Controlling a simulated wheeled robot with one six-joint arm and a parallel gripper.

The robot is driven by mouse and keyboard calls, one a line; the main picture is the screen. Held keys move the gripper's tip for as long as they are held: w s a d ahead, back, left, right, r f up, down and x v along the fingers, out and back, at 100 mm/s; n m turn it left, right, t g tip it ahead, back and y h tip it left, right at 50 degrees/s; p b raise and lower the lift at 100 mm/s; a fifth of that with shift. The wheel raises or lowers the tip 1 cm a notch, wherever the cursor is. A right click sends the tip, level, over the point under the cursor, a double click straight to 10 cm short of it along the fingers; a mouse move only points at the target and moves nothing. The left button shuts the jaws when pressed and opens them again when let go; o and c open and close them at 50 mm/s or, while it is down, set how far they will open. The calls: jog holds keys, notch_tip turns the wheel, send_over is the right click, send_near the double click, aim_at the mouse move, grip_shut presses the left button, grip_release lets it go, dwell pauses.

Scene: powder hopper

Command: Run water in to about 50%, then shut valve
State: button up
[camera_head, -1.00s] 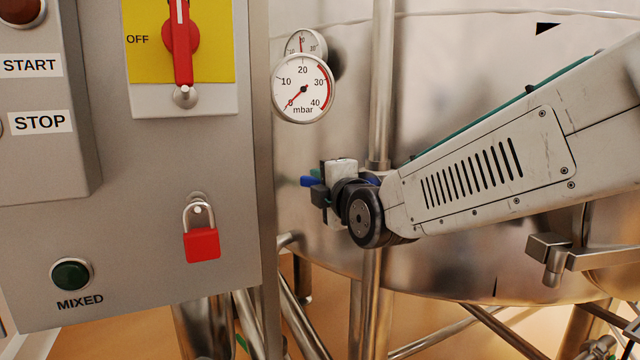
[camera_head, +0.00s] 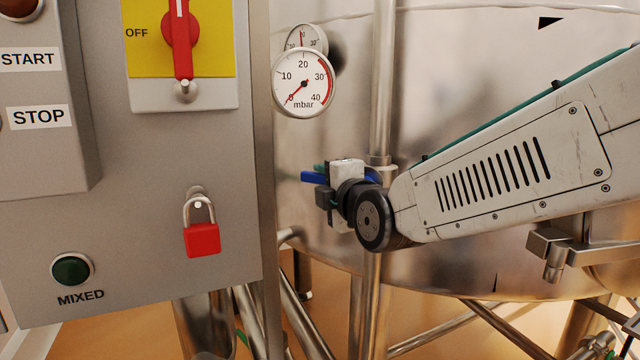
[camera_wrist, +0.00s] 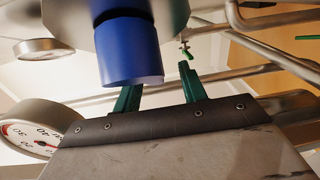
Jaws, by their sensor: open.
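The blue valve handle (camera_head: 314,177) shows beside the steel tank (camera_head: 480,130), just left of a vertical pipe (camera_head: 383,90). In the wrist view the blue handle (camera_wrist: 128,50) is large and close, and hides the tip of the left green finger. My gripper (camera_wrist: 162,85) is open, with its fingers apart at the handle's near end. I cannot tell whether the handle lies between them or whether they touch it. In the head view my wrist hides most of the gripper and part of the valve. No water level shows.
A grey control panel (camera_head: 130,210) stands close on the left, with a red padlock (camera_head: 201,238) and a red switch on yellow (camera_head: 181,45). A mbar gauge (camera_head: 303,84) above my wrist points near 0. Steel pipes run below. A small green handle (camera_wrist: 187,50) hangs beyond the fingers.

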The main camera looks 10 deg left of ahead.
jog(key=v, duration=0.6)
dwell(1.5)
jog(key=s+d+f+m+g+h, duration=0.3)
jog(key=s+d+f+m+g, duration=0.15)
jog(key=f+m, duration=0.2)
jog(key=s+d+f+m+g+h, duration=0.2)
jog(key=s+d+f+m+g, duration=0.3)
jog(key=f, duration=0.3)
jog(key=s+d+m+g+h, duration=0.2)
jog(key=s+d+m, duration=0.4)
jog(key=d, duration=0.5)
jog(key=s+d+m+g+h, duration=0.2)
jog(key=s+d+m, duration=0.5)
jog(key=s+d, duration=0.4)
jog(key=shift+d, duration=0.25)
